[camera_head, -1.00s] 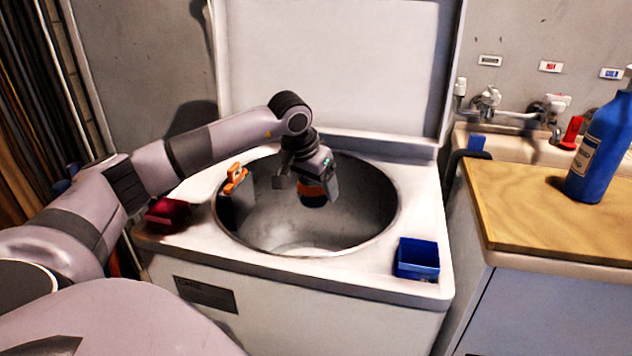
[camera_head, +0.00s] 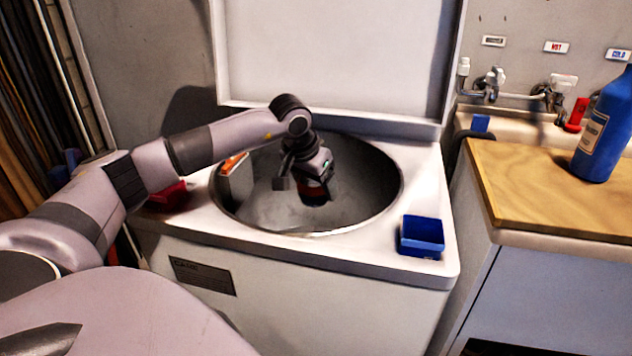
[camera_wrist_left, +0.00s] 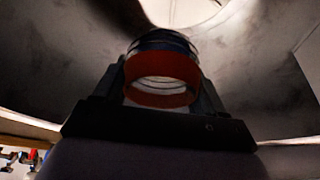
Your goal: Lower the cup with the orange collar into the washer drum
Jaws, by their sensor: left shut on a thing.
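The cup with the orange collar (camera_head: 313,194) is in my left gripper (camera_head: 303,188), inside the round opening of the washer drum (camera_head: 375,190). In the head view the cup is small, dark and partly hidden by the gripper; its collar looks reddish. In the left wrist view the cup (camera_wrist_left: 160,72) sits between the two fingers of my left gripper (camera_wrist_left: 160,98), its orange-red collar facing the camera. The drum's grey wall (camera_wrist_left: 250,70) surrounds it there. The cup appears clear of the wall and rim. My right gripper is not in view.
A grey piece with an orange top (camera_head: 234,164) is at the drum's left rim. A blue open box (camera_head: 421,236) stands on the washer top at front right, a red object (camera_head: 168,196) at left. A wooden counter (camera_head: 540,200) with a blue bottle (camera_head: 604,125) is at right.

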